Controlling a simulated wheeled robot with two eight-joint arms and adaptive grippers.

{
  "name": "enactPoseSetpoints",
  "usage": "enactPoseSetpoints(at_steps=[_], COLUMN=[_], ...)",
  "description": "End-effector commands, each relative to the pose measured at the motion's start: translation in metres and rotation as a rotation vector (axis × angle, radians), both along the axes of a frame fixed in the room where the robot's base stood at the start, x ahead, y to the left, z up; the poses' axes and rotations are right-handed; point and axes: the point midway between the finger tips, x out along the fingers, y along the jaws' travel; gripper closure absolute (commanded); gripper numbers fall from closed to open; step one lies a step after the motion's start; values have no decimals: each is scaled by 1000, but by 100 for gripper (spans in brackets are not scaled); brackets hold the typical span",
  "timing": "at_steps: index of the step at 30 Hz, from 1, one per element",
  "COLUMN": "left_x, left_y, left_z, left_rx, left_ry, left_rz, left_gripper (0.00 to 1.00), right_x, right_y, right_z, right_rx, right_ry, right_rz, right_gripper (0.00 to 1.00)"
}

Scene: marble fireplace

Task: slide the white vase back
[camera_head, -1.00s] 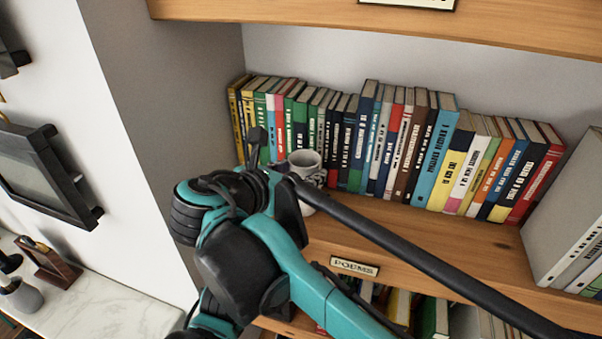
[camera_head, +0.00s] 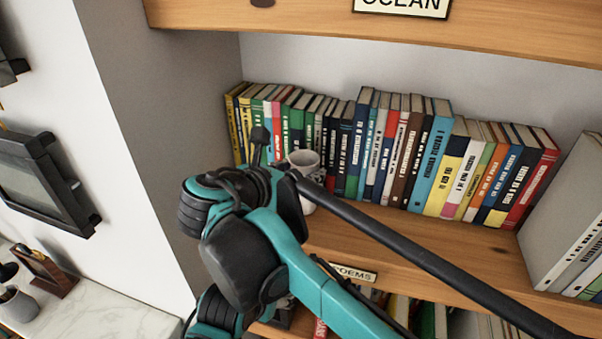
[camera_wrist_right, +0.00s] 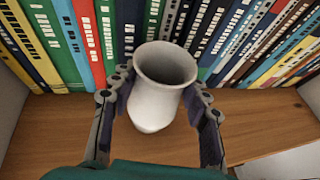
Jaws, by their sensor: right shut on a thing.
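The white vase (camera_head: 303,160) stands upright on the wooden shelf (camera_head: 430,240), close to the fronts of the book row. In the head view my right arm hides most of its lower part. In the right wrist view the vase (camera_wrist_right: 155,102) shows its open round rim. My right gripper (camera_head: 288,168) is shut on the vase. In the right wrist view its two fingers (camera_wrist_right: 163,90) lie along the left and right sides of the vase. My left gripper is not in view.
A row of upright books (camera_head: 390,150) lines the shelf behind the vase. More large books (camera_head: 570,225) stand at the right. A grey wall (camera_head: 180,130) bounds the left side. The upper shelf (camera_head: 300,22) hangs above. Bare shelf lies right of the vase.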

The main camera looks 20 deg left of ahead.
Motion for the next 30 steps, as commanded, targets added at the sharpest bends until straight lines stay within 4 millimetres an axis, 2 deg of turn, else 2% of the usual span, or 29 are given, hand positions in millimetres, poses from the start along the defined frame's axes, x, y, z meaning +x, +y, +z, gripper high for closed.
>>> enactPoseSetpoints(at_steps=[10,26,27,30], left_x=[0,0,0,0], left_y=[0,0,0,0], left_z=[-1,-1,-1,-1], left_rx=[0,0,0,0], left_ry=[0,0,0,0], left_rz=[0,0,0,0], left_gripper=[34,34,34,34], right_x=[7,7,7,7], right_y=[0,0,0,0], right_z=[-4,-4,-4,-4], right_rx=[4,5,5,4], right_ry=[5,6,6,5], right_rz=[-1,-1,-1,-1], right_gripper=[94,94,51,30])
